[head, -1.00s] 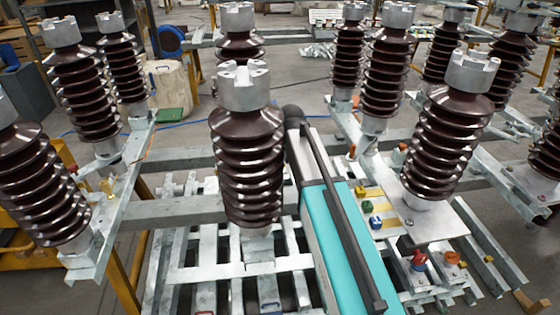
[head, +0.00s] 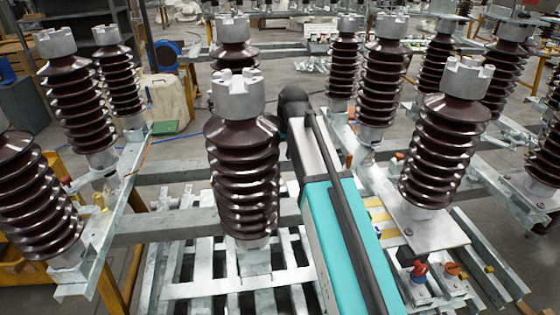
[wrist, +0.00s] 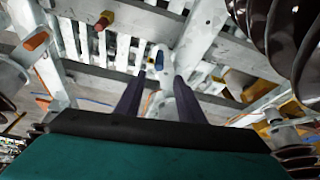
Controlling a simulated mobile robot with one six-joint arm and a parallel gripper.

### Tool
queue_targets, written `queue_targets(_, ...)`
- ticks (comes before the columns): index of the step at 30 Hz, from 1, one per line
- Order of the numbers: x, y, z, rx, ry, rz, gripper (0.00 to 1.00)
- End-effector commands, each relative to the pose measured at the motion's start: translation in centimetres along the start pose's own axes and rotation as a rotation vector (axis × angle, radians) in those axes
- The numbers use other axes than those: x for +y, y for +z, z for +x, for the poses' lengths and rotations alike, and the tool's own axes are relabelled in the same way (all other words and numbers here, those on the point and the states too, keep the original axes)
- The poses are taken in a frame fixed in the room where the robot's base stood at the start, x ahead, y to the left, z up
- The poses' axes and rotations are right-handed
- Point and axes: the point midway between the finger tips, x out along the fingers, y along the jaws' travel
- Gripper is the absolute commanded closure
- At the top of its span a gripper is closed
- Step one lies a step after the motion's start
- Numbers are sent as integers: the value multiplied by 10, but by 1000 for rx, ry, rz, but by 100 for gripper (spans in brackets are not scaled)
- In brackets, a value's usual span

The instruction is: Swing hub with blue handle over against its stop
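The blue handle (wrist: 159,61) shows in the wrist view, on a pale rounded hub in front of a slatted metal frame. It lies just beyond and between my fingertips, with no contact that I can make out. My gripper (wrist: 160,84) has two dark fingers spread apart, open, with nothing held between them. The stop cannot be made out. In the head view my teal arm reaches forward and hides my gripper. A small blue block (head: 377,229) shows beside the arm there; I cannot tell if it is the same part.
A ribbed brown insulator (wrist: 295,40) is close on the right. In the head view insulators (head: 243,170) (head: 443,140) stand on both sides of my arm.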

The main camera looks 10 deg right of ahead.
Motion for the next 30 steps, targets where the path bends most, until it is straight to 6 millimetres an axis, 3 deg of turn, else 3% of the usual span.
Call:
queue_targets(7,0,0,-20,1,0,0,65)
queue_targets(19,0,0,-24,-1,0,0,65)
queue_targets(20,0,0,-24,-1,0,0,67)
queue_targets(26,1,4,-19,-8,0,2,100)
queue_targets(30,3,14,-2,-28,0,9,100)
